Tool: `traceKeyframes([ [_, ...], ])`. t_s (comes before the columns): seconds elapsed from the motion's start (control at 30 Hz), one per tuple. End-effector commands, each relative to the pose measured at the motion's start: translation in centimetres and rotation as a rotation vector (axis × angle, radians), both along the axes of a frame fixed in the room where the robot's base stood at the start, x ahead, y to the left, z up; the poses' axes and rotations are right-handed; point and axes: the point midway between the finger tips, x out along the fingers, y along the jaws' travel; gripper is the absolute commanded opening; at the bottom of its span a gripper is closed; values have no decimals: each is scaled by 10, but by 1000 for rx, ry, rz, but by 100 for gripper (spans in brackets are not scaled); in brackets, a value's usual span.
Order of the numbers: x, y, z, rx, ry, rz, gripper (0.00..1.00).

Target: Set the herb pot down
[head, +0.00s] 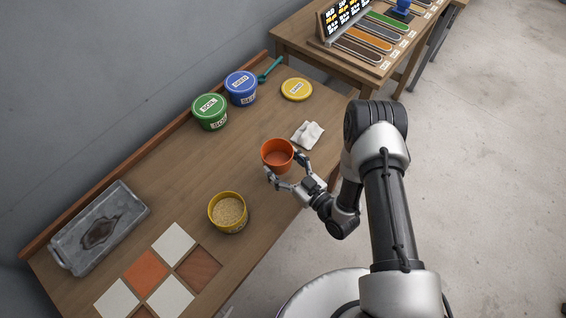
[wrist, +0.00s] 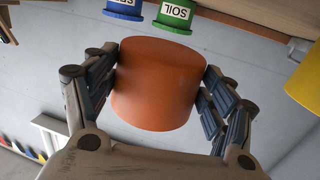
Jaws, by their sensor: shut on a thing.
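The herb pot is an orange-red terracotta pot (head: 277,154), open at the top and with no plant showing inside. My gripper (head: 286,166) is shut on its sides, one finger on each side, at the front edge of the wooden bench (head: 185,165). In the wrist view the pot (wrist: 157,85) fills the space between the fingers, which press on both flanks. That view is upside down. Whether the pot's base touches the bench or hangs above it I cannot tell.
A yellow tub of grainy stuff (head: 228,213) stands left of the pot, and a white cloth (head: 308,135) lies right of it. Green (head: 210,113) and blue (head: 241,89) tubs, a yellow lid (head: 297,89), a metal tray (head: 98,228) and several tiles (head: 174,243) are further off. Bare wood lies behind the pot.

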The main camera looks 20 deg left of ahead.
Motion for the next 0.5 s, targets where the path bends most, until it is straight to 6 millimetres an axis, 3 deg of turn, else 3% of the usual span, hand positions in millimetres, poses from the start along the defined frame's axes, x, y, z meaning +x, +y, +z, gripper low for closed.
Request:
traceKeyframes([
  [0.23,-1,-2,-7,2,2,-4,45],
  [0.5,-1,-2,-34,2,2,-4,45],
])
